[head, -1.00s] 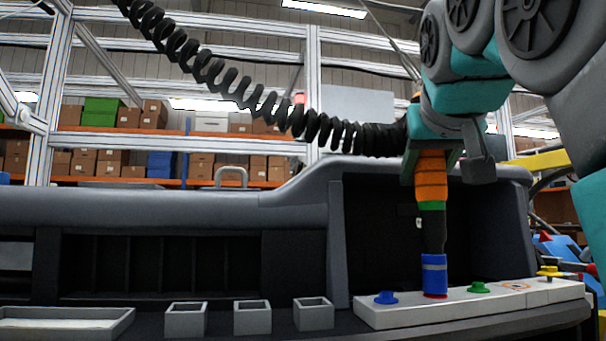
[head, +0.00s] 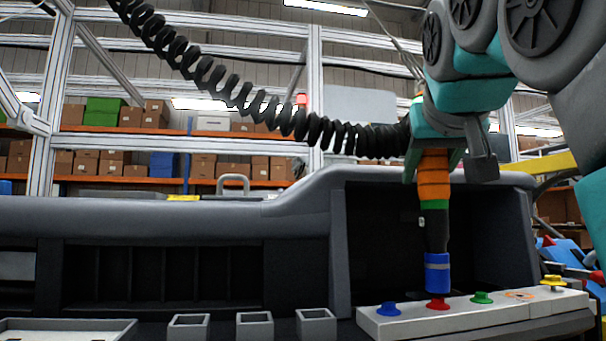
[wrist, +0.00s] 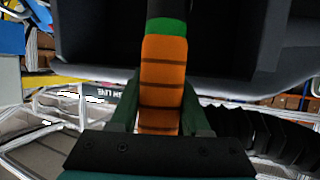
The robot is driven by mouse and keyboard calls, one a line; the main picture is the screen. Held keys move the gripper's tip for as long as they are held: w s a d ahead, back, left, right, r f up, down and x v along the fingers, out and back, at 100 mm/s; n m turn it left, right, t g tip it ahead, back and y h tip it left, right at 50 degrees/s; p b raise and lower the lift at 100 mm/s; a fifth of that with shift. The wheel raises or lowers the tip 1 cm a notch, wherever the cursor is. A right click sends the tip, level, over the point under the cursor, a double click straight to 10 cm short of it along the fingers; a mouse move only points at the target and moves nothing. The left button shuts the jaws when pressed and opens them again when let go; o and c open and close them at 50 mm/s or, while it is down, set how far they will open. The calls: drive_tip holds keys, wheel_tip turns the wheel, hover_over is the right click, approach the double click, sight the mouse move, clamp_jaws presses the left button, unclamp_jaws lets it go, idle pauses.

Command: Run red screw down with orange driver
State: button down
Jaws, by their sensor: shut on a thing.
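My gripper (head: 434,168) is shut on the orange grip of the driver (head: 434,188) and holds it upright, tip down. The driver has a green band, a dark shaft and a blue sleeve at its lower end. The red screw (head: 437,304) stands in the light grey module strip (head: 470,318) directly below the sleeve. Its flange shows, but whether the driver tip touches its head cannot be told. In the wrist view the orange grip (wrist: 162,85) lies between the green fingers; the screw is out of that view.
A blue screw (head: 389,308) stands left of the red one; a green screw (head: 482,297) and a yellow screw (head: 552,282) stand to its right. Several small grey bins (head: 255,330) sit further left. The dashboard housing (head: 345,240) rises close behind. A coiled black hose (head: 270,115) runs to my wrist.

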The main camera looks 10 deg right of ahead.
drive_tip(key=shift+r+p, duration=1.8)
drive_tip(key=shift+r, duration=0.4)
